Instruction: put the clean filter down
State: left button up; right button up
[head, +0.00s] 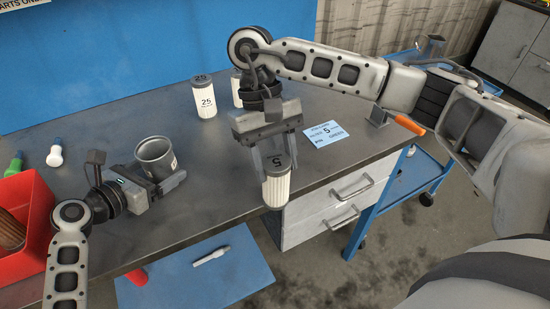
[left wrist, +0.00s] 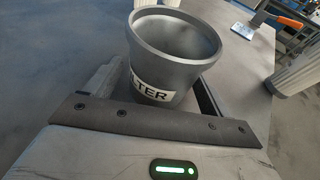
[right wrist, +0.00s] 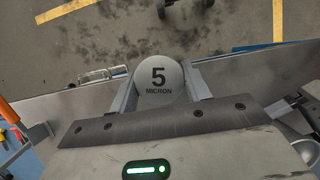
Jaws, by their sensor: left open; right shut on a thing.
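The clean filter (head: 276,188) is a white pleated cylinder with a grey cap marked 5. My right gripper (head: 276,166) is shut on its cap end and holds it upright at the bench's front edge. In the right wrist view the cap (right wrist: 158,82) reads "5 MICRON" between the fingers. A grey filter housing (head: 153,154), an open cup, stands on the bench to the left. My left gripper (head: 160,184) is open, with its fingers on either side of the housing. The housing's label (left wrist: 152,90) is partly hidden in the left wrist view; contact is unclear.
A white filter marked 25 (head: 204,100) and another (head: 236,90) stand farther back. A blue card marked 5 (head: 325,133) lies on bare bench right of the held filter. A red bin (head: 38,215) is at left. An orange-handled fixture (head: 409,124) is at the right edge.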

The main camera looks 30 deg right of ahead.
pick_arm(q)
jog(key=shift+c, duration=0.2)
jog(key=c, duration=0.7)
pick_arm(e)
jog(key=w+a+r+m+t+y, duration=0.25)
jog(key=w+a+r+m, duration=0.25)
jog(key=a+m, duration=0.5)
jog(key=w+a+r+m+t+y, duration=0.2)
jog(key=w+a+r+m+t, duration=0.25)
jog(key=a+m, duration=0.55)
jog(key=w+d+r+m+t+h, duration=0.1)
jog(key=w+r+m+h, duration=0.1)
jog(key=w+m, duration=0.5)
notch_tip(320, 180, down, 10)
jog(key=m, duration=0.2)
jog(key=shift+d, duration=0.2)
